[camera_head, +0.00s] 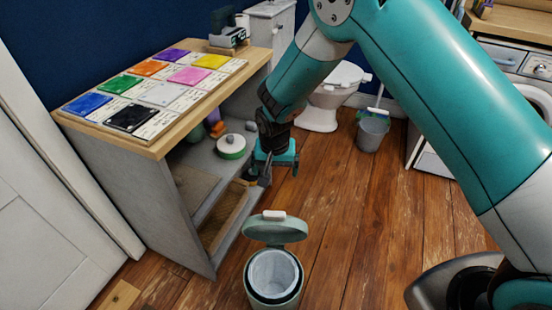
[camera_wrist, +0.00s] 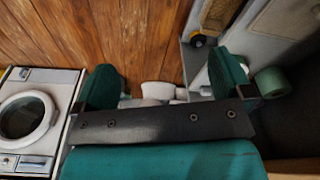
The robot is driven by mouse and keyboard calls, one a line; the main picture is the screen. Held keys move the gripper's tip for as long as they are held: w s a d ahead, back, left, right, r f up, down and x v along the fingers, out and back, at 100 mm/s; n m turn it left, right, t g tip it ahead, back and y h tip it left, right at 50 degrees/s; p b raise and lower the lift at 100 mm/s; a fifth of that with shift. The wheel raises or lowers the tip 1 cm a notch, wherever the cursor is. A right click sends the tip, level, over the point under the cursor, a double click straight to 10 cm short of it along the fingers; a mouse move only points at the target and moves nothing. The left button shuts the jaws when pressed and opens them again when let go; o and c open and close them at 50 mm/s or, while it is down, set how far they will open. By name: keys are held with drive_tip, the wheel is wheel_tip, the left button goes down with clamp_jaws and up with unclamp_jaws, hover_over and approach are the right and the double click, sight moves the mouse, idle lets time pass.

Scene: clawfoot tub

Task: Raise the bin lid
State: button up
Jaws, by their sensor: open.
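A small pale green bin (camera_head: 262,295) with a white inner liner stands on the floor at the bottom centre of the head view. Its green lid (camera_head: 276,230) is tilted up behind the opening, with a white tab on its upper edge. The bin's inside shows from above. My gripper (camera_head: 265,176) is beyond and above the lid, beside the shelf unit and apart from the bin. In the wrist view my gripper (camera_wrist: 166,82) has its two teal fingers spread wide with nothing held between them. The bin is not clearly visible in the wrist view.
A shelf unit (camera_head: 170,195) with colour cards on top stands left of the bin. A grey bucket (camera_head: 372,132) and a toilet (camera_head: 325,105) are behind. A washing machine (camera_head: 535,105) is at right. Wooden floor right of the bin is clear.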

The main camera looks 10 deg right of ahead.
drive_tip(key=shift+s+r, duration=0.15)
drive_tip(key=shift+r, duration=0.6)
drive_tip(key=shift+s+r, duration=0.1)
drive_tip(key=shift+r, duration=0.65)
